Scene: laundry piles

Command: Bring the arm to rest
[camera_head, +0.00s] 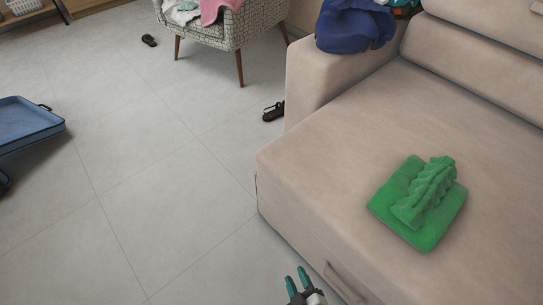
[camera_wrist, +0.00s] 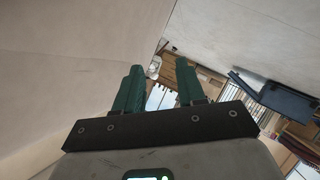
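My gripper (camera_head: 297,279) shows at the bottom of the head view, low over the floor in front of the sofa. Its two teal fingers are apart, with nothing between them. In the wrist view my gripper (camera_wrist: 160,85) also shows its fingers spread and empty. The rest of the arm is mostly below the head view. A green cloth (camera_head: 417,203), folded flat with a crumpled part on top, lies on the sofa seat, well apart from my gripper.
The beige sofa (camera_head: 330,150) fills the right side, its front close to my gripper. A dark blue cloth (camera_head: 354,30) lies on its armrest. A patterned armchair (camera_head: 237,27), dark sandals (camera_head: 273,111) and an open blue suitcase (camera_head: 25,127) stand around clear tiled floor.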

